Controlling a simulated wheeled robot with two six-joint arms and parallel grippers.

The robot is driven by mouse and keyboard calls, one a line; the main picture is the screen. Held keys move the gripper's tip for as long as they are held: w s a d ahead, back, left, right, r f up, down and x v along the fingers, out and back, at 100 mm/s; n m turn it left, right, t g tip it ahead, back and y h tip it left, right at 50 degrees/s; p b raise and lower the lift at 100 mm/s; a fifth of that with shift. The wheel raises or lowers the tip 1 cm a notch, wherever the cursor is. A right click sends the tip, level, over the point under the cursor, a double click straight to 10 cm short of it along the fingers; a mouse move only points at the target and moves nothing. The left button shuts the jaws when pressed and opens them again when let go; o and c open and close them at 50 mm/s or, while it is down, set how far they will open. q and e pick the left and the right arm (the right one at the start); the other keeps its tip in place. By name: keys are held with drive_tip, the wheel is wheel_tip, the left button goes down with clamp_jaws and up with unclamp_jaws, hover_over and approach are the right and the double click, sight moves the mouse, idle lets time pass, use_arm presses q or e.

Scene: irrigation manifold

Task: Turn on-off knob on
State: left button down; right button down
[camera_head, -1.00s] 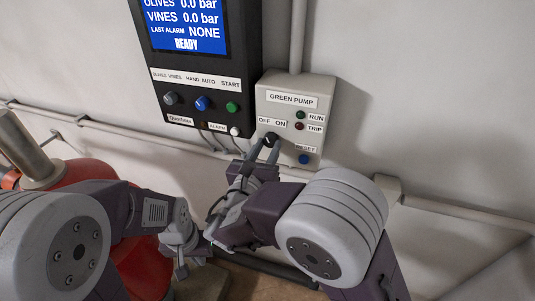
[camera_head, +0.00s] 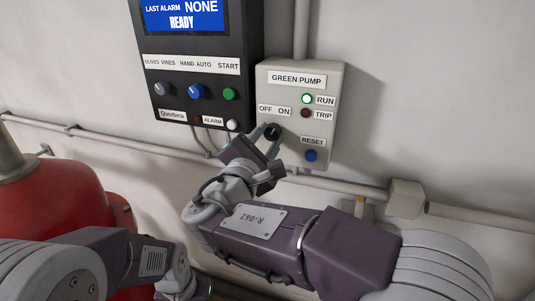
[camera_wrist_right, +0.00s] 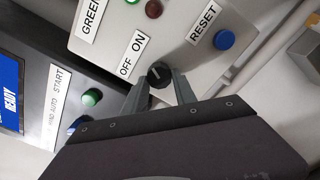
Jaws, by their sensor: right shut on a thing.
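The black on-off knob (camera_head: 272,132) sits under the OFF and ON labels on the grey GREEN PUMP box (camera_head: 335,85). It also shows in the right wrist view (camera_wrist_right: 158,75), where its pointer mark is tilted. My right gripper (camera_head: 269,137) is shut on the knob, one finger on each side, also in the right wrist view (camera_wrist_right: 159,84). The green RUN lamp (camera_head: 307,99) is lit, and the red TRIP lamp (camera_head: 306,113) is dark. My left arm shows at the lower left, but its gripper fingers cannot be made out.
A dark control panel (camera_head: 155,85) with a blue READY screen and several knobs and buttons is left of the pump box. A blue RESET button (camera_head: 311,156) is below right of the knob. A pipe (camera_head: 350,187) runs along the wall, and a red tank (camera_head: 60,215) stands at left.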

drive_tip(key=shift+f+m+b, duration=0.1)
drive_tip(key=shift+m+b, duration=0.7)
drive_tip(key=shift+b, duration=0.15)
drive_tip(key=c, duration=1)
unclamp_jaws()
drive_tip(key=b+v, duration=0.1)
drive_tip(key=v, duration=0.8)
